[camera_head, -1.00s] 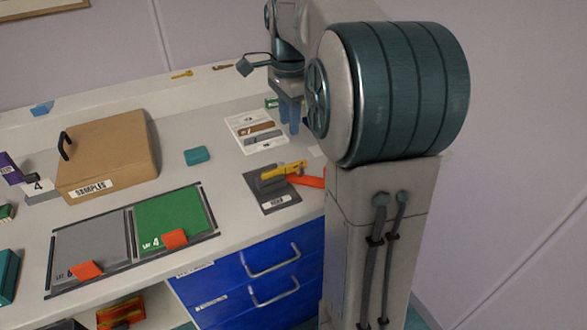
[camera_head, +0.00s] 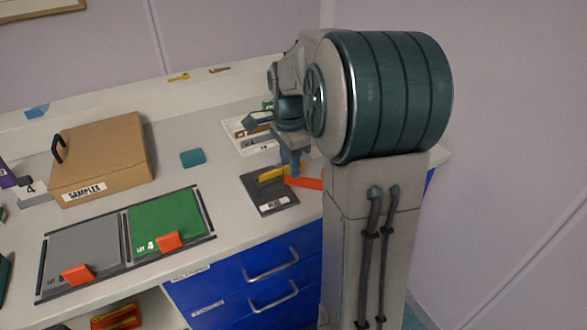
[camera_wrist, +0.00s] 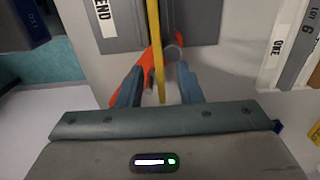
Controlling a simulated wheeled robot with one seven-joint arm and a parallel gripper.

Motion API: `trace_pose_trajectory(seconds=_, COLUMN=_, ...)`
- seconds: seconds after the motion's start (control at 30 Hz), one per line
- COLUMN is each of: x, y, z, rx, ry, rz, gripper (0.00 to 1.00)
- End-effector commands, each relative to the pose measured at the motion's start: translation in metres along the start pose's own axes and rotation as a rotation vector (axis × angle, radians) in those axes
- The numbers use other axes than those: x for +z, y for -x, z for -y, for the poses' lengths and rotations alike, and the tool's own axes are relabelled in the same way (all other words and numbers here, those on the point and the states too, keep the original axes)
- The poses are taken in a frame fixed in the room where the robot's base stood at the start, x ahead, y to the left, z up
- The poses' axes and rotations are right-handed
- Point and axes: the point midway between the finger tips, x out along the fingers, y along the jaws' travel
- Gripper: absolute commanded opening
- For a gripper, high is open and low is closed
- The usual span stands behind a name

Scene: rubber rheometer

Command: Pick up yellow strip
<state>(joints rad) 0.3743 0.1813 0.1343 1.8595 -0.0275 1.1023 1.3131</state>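The yellow strip (camera_head: 272,174) lies on a dark grey labelled mat (camera_head: 258,191) on the counter. In the wrist view the yellow strip (camera_wrist: 156,45) runs upright down the picture, its lower end between my fingers. My gripper (camera_head: 290,163) is low at the strip's right end. In the wrist view my gripper (camera_wrist: 160,88) is open, with visible gaps between the strip and both fingers. An orange-red piece (camera_head: 305,183) lies at the mat's right edge, under or beside the strip's end; my fingers partly hide it in the wrist view.
A white printed card (camera_head: 238,135) lies behind the mat. A teal block (camera_head: 192,158), a brown SAMPLES box (camera_head: 100,155) and grey and green trays (camera_head: 168,215) stand to the left. Blue drawers (camera_head: 245,275) are below the counter's front edge.

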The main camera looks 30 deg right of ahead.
Motion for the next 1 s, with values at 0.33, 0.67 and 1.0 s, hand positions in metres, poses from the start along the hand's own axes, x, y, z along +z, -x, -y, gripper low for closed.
trace_pose_trajectory(seconds=0.33, x=0.0, y=0.001, z=0.0, rx=0.0, ry=0.0, rz=0.0, gripper=0.0)
trace_pose_trajectory(seconds=0.67, x=0.0, y=0.006, z=0.0, rx=-0.001, ry=0.001, rz=0.0, gripper=0.0)
trace_pose_trajectory(seconds=1.0, x=-0.018, y=0.058, z=-0.019, rx=-0.004, ry=-0.006, rz=-0.001, gripper=0.0)
